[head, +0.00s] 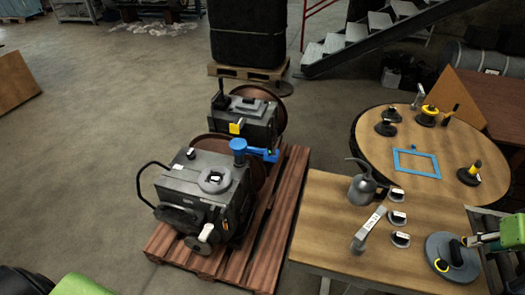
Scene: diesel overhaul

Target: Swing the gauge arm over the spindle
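My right gripper (468,241) comes in from the right edge, at a dark round base (438,262) with a short upright post (455,254) on the front table. Its fingertips are close to the top of the post; contact and finger opening are too small to tell. I cannot tell for certain which parts are the gauge arm and the spindle. My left gripper is out of view; only a green piece of my arm shows at the lower left.
The front table (330,210) also holds an oil can (362,186) and small dark blocks (397,217). Behind it, a round table (385,150) carries a blue frame (417,163) and several dark pieces. Engines (205,185) stand on a pallet (265,245). Left floor is open.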

